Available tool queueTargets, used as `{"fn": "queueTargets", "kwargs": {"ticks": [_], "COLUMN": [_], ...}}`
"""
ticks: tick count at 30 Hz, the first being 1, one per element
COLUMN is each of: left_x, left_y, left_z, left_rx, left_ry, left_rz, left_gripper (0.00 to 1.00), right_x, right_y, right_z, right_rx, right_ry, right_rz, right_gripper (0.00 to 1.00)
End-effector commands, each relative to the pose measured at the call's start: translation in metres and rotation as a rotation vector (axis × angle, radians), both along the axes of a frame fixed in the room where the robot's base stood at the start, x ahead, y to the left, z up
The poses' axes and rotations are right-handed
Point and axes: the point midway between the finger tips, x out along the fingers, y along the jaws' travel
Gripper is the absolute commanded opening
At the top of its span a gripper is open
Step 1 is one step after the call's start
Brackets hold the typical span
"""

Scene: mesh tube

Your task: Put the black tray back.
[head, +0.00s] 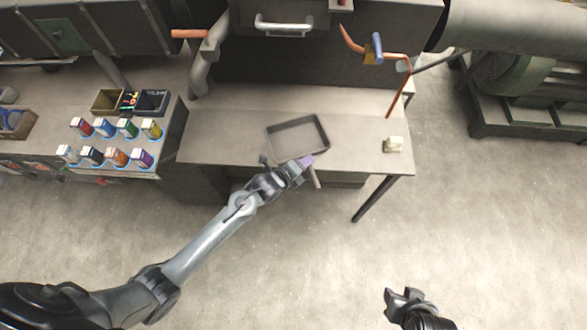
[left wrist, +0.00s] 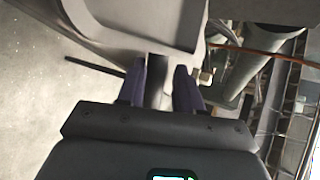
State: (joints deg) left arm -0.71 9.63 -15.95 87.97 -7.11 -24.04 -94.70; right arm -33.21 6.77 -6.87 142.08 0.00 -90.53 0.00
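The black tray (head: 270,144), a shallow rectangle with a raised rim, is at the front middle of the grey worktable, turned slightly. Part of it shows from close up at the top of the left wrist view (left wrist: 140,25). My left gripper (head: 309,162) is at the tray's front edge. In the left wrist view its two purple fingers (left wrist: 159,82) stand either side of a dark bar that fills the gap and seems to run to the tray. I cannot tell whether they press on it. My right gripper (head: 401,294) is low, off the table, with fingers apart and empty.
A small pale block (head: 393,145) stands right of the tray. An orange pipe with a brass-coloured valve (head: 372,50) rises at the back right. A left-hand bench holds several coloured boxes (head: 127,127) and small bins (head: 108,101). The table's left part is clear.

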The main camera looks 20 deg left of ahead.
Motion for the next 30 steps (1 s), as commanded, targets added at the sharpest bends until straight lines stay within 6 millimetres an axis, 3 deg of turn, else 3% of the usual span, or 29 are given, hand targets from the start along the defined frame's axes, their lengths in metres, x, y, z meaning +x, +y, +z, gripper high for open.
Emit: {"fn": "queueTargets", "kwargs": {"ticks": [18, 26, 30], "left_x": [-0.081, -0.097, -0.107], "left_y": [0.027, 0.032, 0.033], "left_z": [0.048, 0.058, 0.061], "left_rx": [0.002, -0.008, -0.094], "left_ry": [0.002, 0.010, 0.086], "left_rz": [-0.001, 0.008, 0.097], "left_gripper": [0.35, 0.35, 0.35], "right_x": [0.000, 0.000, 0.000], "right_y": [0.000, -0.001, -0.001], "right_z": [0.009, 0.010, 0.010], "right_rx": [0.001, -0.003, -0.005], "right_ry": [0.000, 0.000, 0.000], "right_rz": [-0.001, 0.003, 0.004], "right_gripper": [0.43, 0.43, 0.43]}}
